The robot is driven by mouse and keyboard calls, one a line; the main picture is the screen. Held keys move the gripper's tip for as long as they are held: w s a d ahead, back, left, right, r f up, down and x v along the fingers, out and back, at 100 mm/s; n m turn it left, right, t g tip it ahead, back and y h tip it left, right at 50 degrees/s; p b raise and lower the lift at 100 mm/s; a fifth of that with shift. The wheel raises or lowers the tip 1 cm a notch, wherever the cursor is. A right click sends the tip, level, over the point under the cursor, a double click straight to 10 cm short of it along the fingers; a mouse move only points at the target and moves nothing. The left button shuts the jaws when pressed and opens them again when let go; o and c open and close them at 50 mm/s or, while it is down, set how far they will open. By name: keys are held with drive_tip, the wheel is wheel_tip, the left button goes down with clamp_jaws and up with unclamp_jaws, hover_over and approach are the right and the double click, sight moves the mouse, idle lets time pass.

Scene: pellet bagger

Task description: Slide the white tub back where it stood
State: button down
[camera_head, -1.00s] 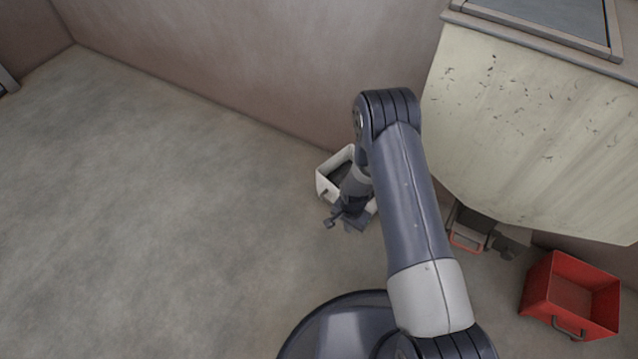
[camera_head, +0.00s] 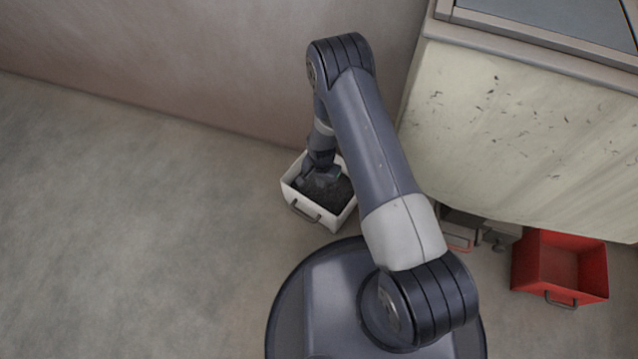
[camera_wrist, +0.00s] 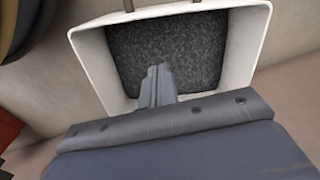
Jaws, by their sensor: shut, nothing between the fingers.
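The white tub (camera_head: 293,200) stands on the floor near the wall, left of the cream machine. It holds dark grey pellets and has a dark handle on its near side. My gripper (camera_head: 308,184) is over the tub's opening, with its fingers inside or just above the rim; I cannot tell how deep. In the wrist view, the tub (camera_wrist: 245,50) fills the upper middle, and my gripper's closed fingers (camera_wrist: 157,75) point at the dark pellets. The fingers are shut with nothing between them. My arm hides part of the tub's right side in the head view.
The cream machine (camera_head: 500,130) overhangs the floor at the right. A red bin (camera_head: 540,265) stands at its foot, with a small grey fitting (camera_head: 500,232) beside it. The wall (camera_head: 200,70) is close behind the tub. The floor to the left is clear.

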sight(315, 205)
wheel_tip(315, 205, down, 9)
drive_tip(key=b, duration=0.3)
drive_tip(key=shift+f, duration=0.15)
drive_tip(key=shift+s+a+r, duration=0.15)
drive_tip(key=shift+s+a, duration=0.2)
drive_tip(key=shift+s, duration=0.25)
drive_tip(key=shift+s+a+r, duration=0.1)
drive_tip(key=shift+s+a, duration=0.2)
drive_tip(key=shift+s, duration=0.25)
drive_tip(key=shift+s+a+r+b, duration=0.1)
drive_tip(key=shift+s+a+b, duration=0.2)
drive_tip(key=shift+s, duration=0.35)
drive_tip(key=shift+s+a, duration=0.15)
drive_tip(key=shift+s, duration=0.2)
drive_tip(key=s, duration=0.1)
drive_tip(key=s+a, duration=0.1)
drive_tip(key=s+b, duration=0.1)
drive_tip(key=shift+a, duration=0.25)
